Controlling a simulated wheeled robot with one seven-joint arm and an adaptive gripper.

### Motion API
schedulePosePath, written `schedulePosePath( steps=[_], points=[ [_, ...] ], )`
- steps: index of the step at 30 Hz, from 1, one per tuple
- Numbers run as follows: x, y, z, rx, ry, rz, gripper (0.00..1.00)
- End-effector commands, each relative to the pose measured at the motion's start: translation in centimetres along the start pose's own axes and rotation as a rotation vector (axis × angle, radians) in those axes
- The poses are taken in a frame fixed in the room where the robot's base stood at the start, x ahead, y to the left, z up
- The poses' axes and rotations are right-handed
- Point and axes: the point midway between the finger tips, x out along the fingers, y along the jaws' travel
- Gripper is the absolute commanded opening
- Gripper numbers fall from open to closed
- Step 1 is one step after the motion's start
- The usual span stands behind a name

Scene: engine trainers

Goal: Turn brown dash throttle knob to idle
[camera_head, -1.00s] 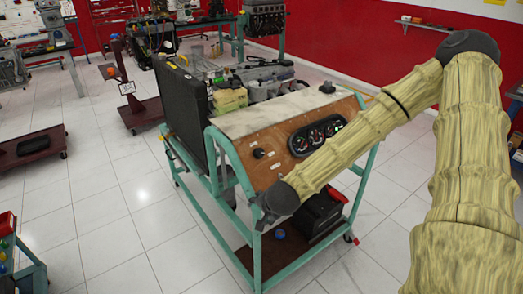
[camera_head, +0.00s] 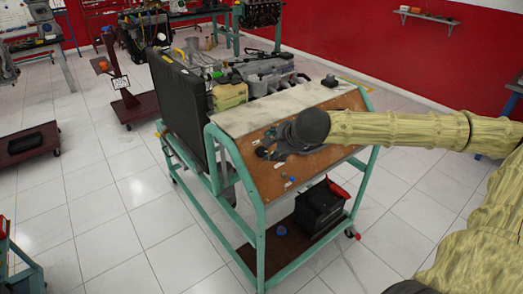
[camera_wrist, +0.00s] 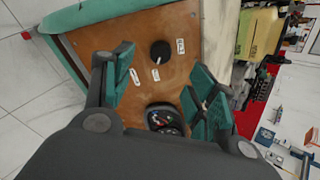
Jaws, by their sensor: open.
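The brown dash panel (camera_head: 325,160) slopes on the front of the teal engine stand; it fills the middle of the wrist view (camera_wrist: 185,25). A round black knob (camera_wrist: 160,50) with a small pale pointer mark sits on it, with white labels around it. My gripper (camera_head: 266,146) is over the upper left of the panel and hides the knob in the head view. In the wrist view my gripper (camera_wrist: 161,66) is open, its teal-padded fingers on either side of the knob with gaps, not visibly touching it.
A gauge cluster (camera_wrist: 164,118) sits beside the knob, partly covered by my gripper. A pale worktop (camera_head: 285,108) and the engine (camera_head: 262,75) lie behind the panel. A black battery (camera_head: 320,208) stands on the lower shelf.

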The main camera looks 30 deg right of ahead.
Motion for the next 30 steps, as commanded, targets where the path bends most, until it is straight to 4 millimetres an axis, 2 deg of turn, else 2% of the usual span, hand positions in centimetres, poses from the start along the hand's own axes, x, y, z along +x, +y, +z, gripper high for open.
schedulePosePath(
  steps=[8,30],
  points=[
    [0.5,-0.2,-1.2,0.025,0.007,-0.006,0.58],
    [7.1,-0.2,-1.1,0.019,0.006,-0.005,0.58]
  ],
)
